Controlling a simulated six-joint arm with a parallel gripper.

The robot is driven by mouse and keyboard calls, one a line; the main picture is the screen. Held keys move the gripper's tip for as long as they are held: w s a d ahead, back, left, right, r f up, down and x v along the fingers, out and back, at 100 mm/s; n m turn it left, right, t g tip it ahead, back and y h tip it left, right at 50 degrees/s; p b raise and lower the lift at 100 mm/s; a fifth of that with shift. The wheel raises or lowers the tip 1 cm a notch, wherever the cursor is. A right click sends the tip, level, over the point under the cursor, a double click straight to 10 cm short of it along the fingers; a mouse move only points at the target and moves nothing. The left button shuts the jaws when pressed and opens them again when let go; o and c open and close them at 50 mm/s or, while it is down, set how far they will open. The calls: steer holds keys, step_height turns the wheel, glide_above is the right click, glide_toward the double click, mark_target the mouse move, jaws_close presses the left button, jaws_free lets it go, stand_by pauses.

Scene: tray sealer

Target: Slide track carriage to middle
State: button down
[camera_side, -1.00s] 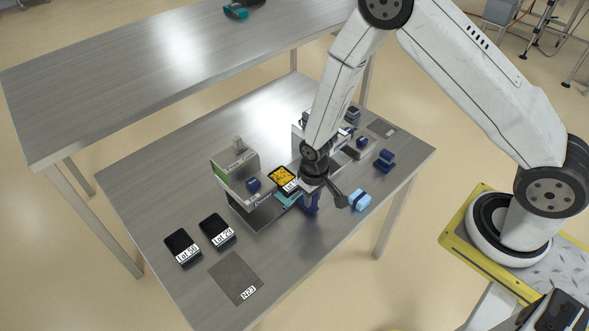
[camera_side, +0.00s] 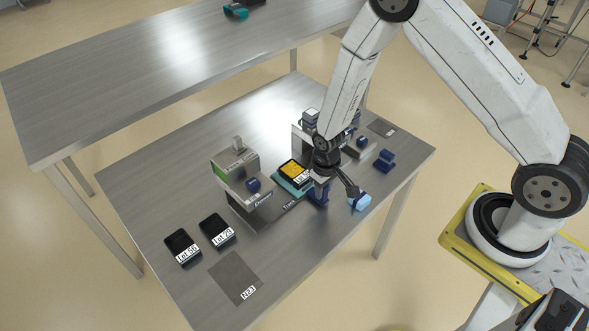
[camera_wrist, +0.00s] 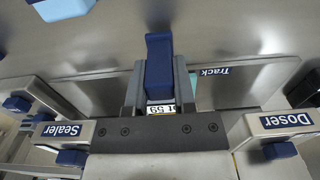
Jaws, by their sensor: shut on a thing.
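The teal track carriage (camera_side: 281,181) sits on the grey track (camera_side: 272,216) between the doser (camera_side: 236,160) and the sealer (camera_side: 298,137). It carries a black tray with yellow contents (camera_side: 291,169) and a lot label. My gripper (camera_side: 318,190) is shut on the carriage's blue handle, which stands between the fingers in the wrist view (camera_wrist: 159,65). Only a sliver of teal carriage shows there, beside the fingers. In the wrist view the Sealer label (camera_wrist: 60,130) is at left and the Doser label (camera_wrist: 286,120) at right. My arm partly hides the sealer in the side view.
Two dark labelled trays (camera_side: 182,245) (camera_side: 215,229) and a grey N23 mat (camera_side: 236,278) lie at the front left. A light blue block (camera_side: 361,202) lies close to the right of my gripper. A dark blue piece (camera_side: 384,160) stands farther right.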

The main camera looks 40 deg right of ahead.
steer(key=shift+c, duration=2.4)
jaws_free()
steer(key=shift+r, duration=3.45)
steer(key=shift+r, duration=0.1)
steer(key=shift+s+r, duration=0.1)
steer(key=shift+r, duration=0.45)
steer(key=s+d+r+t, duration=0.2)
steer(key=s+r, duration=0.7)
steer(key=r, duration=0.4)
steer(key=shift+r+t, duration=0.3)
